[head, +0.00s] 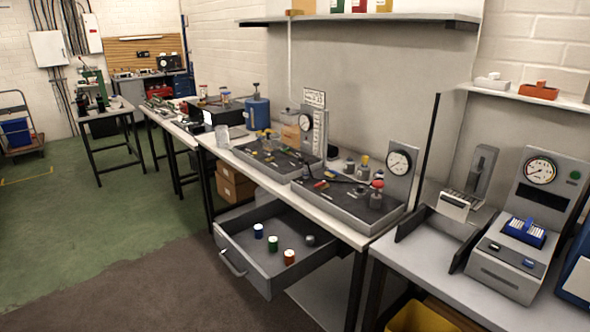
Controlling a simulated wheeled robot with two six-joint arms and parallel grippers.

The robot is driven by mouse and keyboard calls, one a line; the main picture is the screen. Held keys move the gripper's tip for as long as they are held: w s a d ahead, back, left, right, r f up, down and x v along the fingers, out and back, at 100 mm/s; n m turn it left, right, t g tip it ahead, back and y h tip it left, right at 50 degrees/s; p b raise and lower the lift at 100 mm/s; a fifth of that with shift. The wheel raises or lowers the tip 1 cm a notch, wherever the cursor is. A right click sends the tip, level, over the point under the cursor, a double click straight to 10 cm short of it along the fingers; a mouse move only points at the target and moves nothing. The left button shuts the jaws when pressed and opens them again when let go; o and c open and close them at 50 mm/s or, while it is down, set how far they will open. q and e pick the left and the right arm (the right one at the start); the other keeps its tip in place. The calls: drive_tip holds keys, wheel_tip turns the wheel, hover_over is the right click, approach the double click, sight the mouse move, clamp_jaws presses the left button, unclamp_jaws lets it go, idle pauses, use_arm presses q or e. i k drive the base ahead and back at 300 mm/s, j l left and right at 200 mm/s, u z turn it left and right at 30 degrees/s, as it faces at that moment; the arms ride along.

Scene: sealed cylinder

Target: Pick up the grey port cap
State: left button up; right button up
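A small grey round piece (310,240) sits in the open drawer (225,240) under the workbench, near the drawer's right side. It looks like the grey port cap, but it is too small to tell for sure. A blue-and-white piece (258,231), a green-and-white piece (273,244) and an orange-and-white piece (289,257) stand beside it, apart from one another. Neither of my grippers is in view.
The drawer juts out over the floor. Above it, the workbench (356,239) carries trays with gauges (398,162) and several small parts. A grey machine (512,263) stands on the right bench. A yellow bin (420,318) sits below.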

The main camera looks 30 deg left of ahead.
sight(310, 238)
drive_tip(key=u, duration=0.55)
drive_tip(key=i+j, duration=0.2)
drive_tip(key=i, duration=0.25)
drive_tip(key=i+j+z, duration=0.1)
drive_tip(key=i, duration=0.35)
drive_tip(key=i+j+z, duration=0.1)
drive_tip(key=i+j, duration=0.15)
drive_tip(key=i, duration=0.2)
